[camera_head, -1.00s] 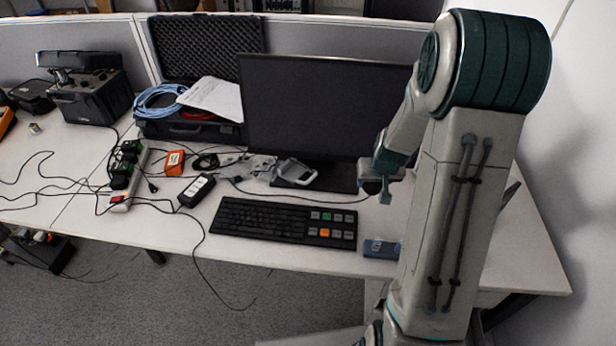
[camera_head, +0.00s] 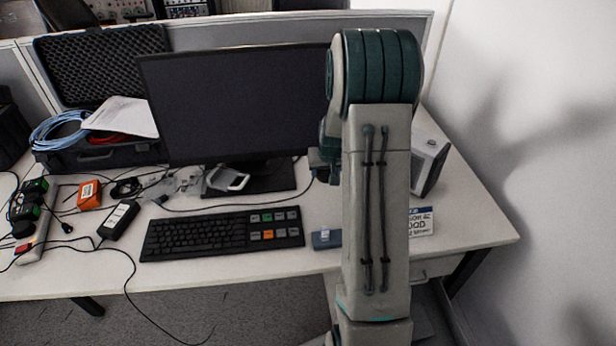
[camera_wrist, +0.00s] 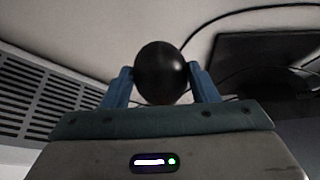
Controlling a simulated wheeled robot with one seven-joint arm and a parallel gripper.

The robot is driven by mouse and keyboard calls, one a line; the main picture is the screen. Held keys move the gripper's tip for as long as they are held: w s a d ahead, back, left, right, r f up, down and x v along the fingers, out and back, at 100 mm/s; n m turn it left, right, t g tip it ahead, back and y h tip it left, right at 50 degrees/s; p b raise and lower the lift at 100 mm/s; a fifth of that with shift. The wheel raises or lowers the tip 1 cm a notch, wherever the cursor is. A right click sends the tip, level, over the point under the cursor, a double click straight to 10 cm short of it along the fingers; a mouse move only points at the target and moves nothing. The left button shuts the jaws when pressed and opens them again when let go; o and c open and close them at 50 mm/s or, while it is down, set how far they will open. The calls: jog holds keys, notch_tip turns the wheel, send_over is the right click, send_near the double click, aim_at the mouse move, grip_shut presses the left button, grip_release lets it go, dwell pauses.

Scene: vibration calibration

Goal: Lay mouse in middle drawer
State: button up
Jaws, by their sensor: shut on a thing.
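The mouse (camera_wrist: 161,73) is a dark, smooth, rounded thing between the two blue fingers in the wrist view. My gripper (camera_wrist: 162,84) is shut on it, one finger at each side. In the head view my gripper (camera_head: 322,172) is partly hidden by my arm, above the desk near the monitor's right side; the mouse cannot be made out there. A light drawer front (camera_head: 432,268) shows under the desk's right end, beside my arm. The middle drawer cannot be told apart, and my arm and the desk hide most of the unit.
A monitor (camera_head: 235,100) and a black keyboard (camera_head: 205,234) are on the white desk (camera_head: 465,225). A small blue-grey box (camera_head: 326,239) lies near the front edge. A white-and-grey case (camera_head: 428,163) and a label card (camera_head: 421,222) are right of my arm. A wall closes the right.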

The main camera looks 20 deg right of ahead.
aim_at(314, 185)
jog(key=w, duration=0.1)
jog(key=w+a+f, duration=0.2)
jog(key=shift+w+f, duration=0.25)
jog(key=shift+w, duration=0.15)
jog(key=shift+f+p, duration=0.4)
jog(key=shift+f, duration=1.6)
jog(key=shift+f, duration=0.1)
jog(key=shift+f, duration=0.15)
jog(key=o, duration=1)
jog(key=shift+r, duration=0.25)
